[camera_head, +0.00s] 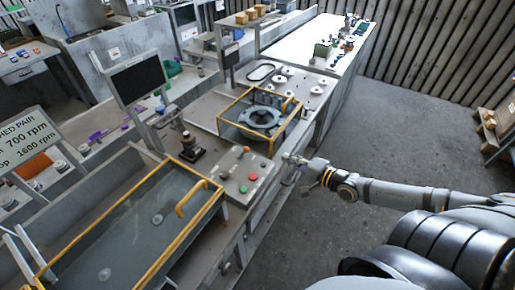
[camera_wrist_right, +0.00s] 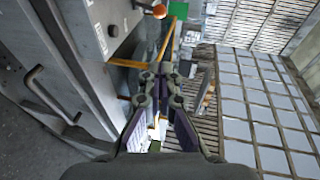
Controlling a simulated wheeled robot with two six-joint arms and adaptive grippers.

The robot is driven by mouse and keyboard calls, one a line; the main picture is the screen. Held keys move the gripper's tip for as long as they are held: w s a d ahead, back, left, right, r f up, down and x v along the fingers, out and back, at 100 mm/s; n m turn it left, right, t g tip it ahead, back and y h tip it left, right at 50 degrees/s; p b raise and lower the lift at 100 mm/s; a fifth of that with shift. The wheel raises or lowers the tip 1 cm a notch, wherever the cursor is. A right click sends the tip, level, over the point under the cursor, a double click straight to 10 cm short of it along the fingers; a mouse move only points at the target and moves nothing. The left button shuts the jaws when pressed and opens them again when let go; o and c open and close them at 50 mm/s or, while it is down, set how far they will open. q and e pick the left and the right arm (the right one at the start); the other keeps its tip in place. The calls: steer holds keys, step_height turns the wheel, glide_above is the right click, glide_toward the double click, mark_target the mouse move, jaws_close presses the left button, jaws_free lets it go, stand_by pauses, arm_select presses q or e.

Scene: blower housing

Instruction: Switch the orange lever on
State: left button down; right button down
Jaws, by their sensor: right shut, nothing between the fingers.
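The orange lever shows as a small orange knob (camera_head: 246,150) at the back of a grey control box (camera_head: 236,184) in the head view. In the right wrist view an orange ball knob (camera_wrist_right: 160,11) on a short stem shows at the top, beyond the edge of a grey panel (camera_wrist_right: 92,22). My right gripper (camera_head: 288,158) is just right of the box, apart from the knob. In the right wrist view the right gripper (camera_wrist_right: 164,78) has its fingertips together with nothing between them. My left gripper is in neither view.
A red button (camera_head: 253,177) and a green button (camera_head: 243,189) sit on the box near the lever. A yellow-framed clear guard (camera_head: 232,108) stands behind it. Another yellow-framed cover with a handle (camera_head: 192,198) lies to the left.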

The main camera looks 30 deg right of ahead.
steer(key=shift+d, duration=0.1)
steer(key=b+x, duration=0.6)
steer(key=b, duration=0.1)
steer(key=f+b+x, duration=0.1)
steer(key=b+x, duration=0.2)
steer(key=shift+w+b, duration=0.3)
steer(key=a, duration=0.1)
steer(key=w+a, duration=0.1)
steer(key=shift+w+a+r, duration=0.1)
steer(key=shift+w+a, duration=0.25)
steer(key=shift+a, duration=0.05)
steer(key=shift+w+a, duration=0.25)
steer(key=shift+a, duration=0.35)
